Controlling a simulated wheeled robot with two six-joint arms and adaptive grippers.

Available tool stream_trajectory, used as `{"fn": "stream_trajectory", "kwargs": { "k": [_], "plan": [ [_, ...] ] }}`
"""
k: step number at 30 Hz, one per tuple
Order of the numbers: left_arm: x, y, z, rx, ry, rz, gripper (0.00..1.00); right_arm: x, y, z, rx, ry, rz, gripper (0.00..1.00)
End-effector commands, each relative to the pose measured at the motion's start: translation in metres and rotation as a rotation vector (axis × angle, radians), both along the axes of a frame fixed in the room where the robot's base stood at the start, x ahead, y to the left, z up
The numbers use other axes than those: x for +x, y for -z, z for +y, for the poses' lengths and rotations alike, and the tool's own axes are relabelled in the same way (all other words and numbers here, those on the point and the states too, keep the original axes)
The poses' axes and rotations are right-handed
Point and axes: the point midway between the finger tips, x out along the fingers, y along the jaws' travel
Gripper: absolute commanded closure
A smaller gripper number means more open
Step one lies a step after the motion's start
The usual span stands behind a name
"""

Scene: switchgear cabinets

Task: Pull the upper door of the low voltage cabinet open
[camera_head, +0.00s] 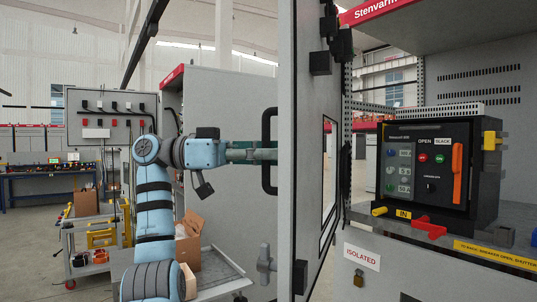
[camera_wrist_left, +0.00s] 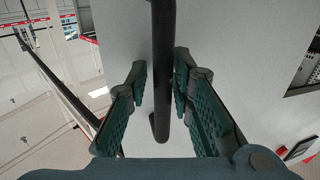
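The upper door (camera_head: 301,120) of the low voltage cabinet stands swung out, with the compartment behind it in view. Its black bar handle (camera_head: 266,184) is on the outer face, on the left in the head view. My left gripper (camera_head: 268,152) is at the middle of the handle. In the left wrist view, the handle (camera_wrist_left: 163,100) runs between the two fingers of the left gripper (camera_wrist_left: 160,78). The fingers are apart, with a gap on the left side of the bar; contact on the right is unclear. My right gripper is not in view.
A black breaker unit (camera_head: 430,170) sits in the open compartment, with an "ISOLATED" label (camera_head: 362,257) below. A grey cabinet (camera_head: 225,100) stands behind my left arm. A cart (camera_head: 215,270) with a cardboard box (camera_head: 187,250) stands at lower left.

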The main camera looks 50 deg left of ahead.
Motion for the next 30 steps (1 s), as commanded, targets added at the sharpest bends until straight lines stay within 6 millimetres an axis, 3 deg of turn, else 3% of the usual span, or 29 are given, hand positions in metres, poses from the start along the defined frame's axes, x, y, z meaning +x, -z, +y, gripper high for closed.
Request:
{"fn": "stream_trajectory", "kwargs": {
  "k": [4,12,20,23,25,26,29,30],
  "plan": [
    [-0.009,-0.001,0.01,-0.002,-0.002,-0.002,0.79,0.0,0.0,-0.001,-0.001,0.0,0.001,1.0],
    [-0.046,-0.001,0.051,-0.005,-0.002,-0.004,0.79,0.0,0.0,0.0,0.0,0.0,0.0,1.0],
    [-0.051,0.001,0.056,-0.001,-0.002,-0.001,0.79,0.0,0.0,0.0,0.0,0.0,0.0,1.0],
    [-0.047,0.001,0.056,-0.008,-0.007,0.005,0.9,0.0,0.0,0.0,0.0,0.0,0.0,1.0],
    [-0.027,0.006,0.058,-0.04,-0.041,0.042,1.0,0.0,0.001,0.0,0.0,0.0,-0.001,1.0],
    [-0.01,0.01,0.06,-0.067,-0.07,0.073,1.0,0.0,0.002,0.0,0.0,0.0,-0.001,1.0],
    [0.082,0.049,0.076,-0.191,-0.262,0.232,1.0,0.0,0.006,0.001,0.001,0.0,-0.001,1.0],
    [0.128,0.082,0.087,-0.24,-0.379,0.308,1.0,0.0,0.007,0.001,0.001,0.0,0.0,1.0]
  ]
}}
